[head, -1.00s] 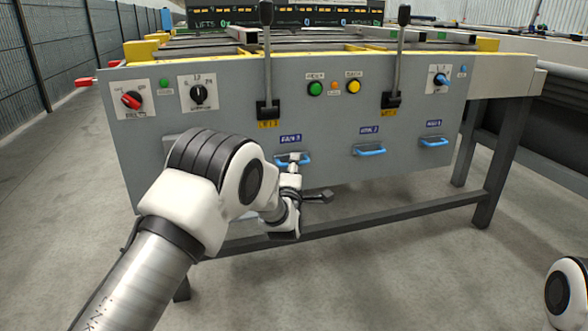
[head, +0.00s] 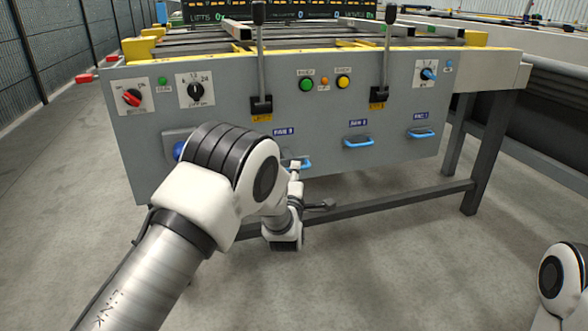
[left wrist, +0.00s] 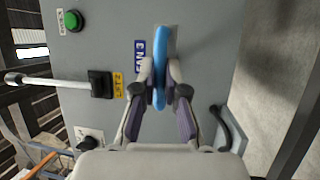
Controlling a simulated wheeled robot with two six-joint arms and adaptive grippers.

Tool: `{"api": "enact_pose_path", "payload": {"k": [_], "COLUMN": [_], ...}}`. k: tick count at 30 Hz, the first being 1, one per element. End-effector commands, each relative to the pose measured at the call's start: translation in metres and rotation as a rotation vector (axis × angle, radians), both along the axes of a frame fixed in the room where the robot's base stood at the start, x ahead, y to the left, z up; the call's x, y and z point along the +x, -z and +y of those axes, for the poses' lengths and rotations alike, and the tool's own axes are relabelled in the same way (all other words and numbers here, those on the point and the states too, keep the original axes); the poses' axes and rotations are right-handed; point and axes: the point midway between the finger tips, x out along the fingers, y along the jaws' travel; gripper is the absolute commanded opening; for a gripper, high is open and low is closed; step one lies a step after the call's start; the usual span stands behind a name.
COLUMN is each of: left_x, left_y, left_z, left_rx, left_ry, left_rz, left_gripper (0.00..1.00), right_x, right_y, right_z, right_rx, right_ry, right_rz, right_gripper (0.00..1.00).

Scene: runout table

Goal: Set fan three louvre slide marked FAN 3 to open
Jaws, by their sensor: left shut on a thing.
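The fan three slide has a blue bar handle (head: 304,163) under a blue label (head: 284,132) on the grey panel, at its lower middle. In the left wrist view the label (left wrist: 139,57) reads as FAN 3, beside the blue handle (left wrist: 160,65). My left gripper (head: 297,166) is at this handle. In the left wrist view its fingers (left wrist: 160,95) are closed on the handle from both sides. In the head view my arm hides part of the handle and the panel left of it. My right gripper is out of view.
Two similar blue handles (head: 359,142) (head: 421,133) sit to the right. Two upright levers (head: 261,60) (head: 386,60), a red knob (head: 132,97), a black knob (head: 195,90) and green (head: 307,84) and yellow (head: 343,82) buttons are above. A table beam (head: 400,197) runs below.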

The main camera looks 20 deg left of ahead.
Motion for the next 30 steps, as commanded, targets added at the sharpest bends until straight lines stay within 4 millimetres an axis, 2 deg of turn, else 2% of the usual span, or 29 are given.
{"api": "enact_pose_path", "payload": {"k": [1, 2, 3, 4, 12, 16, 20, 27, 30], "left_x": [0.000, 0.000, 0.000, 0.000, 0.000, -0.010, -0.035, -0.094, -0.109], "left_y": [0.000, 0.000, 0.000, 0.000, 0.000, 0.003, 0.007, 0.017, 0.019], "left_z": [0.000, 0.000, 0.000, 0.000, 0.000, -0.002, -0.008, -0.019, -0.022], "left_rx": [0.000, 0.000, 0.000, 0.000, 0.000, 0.000, 0.001, 0.003, 0.000], "left_ry": [0.000, 0.000, 0.000, 0.000, 0.000, 0.001, 0.001, 0.001, 0.001], "left_rz": [0.001, 0.001, 0.001, 0.001, 0.001, 0.003, 0.004, 0.004, 0.003], "left_gripper": [0.00, 0.18, 0.32, 0.37, 0.37, 0.37, 0.37, 0.37, 0.37], "right_x": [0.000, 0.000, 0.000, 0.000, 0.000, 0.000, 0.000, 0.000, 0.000], "right_y": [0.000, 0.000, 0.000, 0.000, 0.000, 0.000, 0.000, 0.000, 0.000], "right_z": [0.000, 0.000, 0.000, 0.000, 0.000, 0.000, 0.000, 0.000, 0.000], "right_rx": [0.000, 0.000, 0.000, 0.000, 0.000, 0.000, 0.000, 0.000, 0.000], "right_ry": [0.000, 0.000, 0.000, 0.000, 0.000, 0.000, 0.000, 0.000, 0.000], "right_rz": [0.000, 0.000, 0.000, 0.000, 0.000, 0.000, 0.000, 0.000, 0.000], "right_gripper": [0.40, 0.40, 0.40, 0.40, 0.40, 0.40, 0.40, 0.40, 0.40]}}
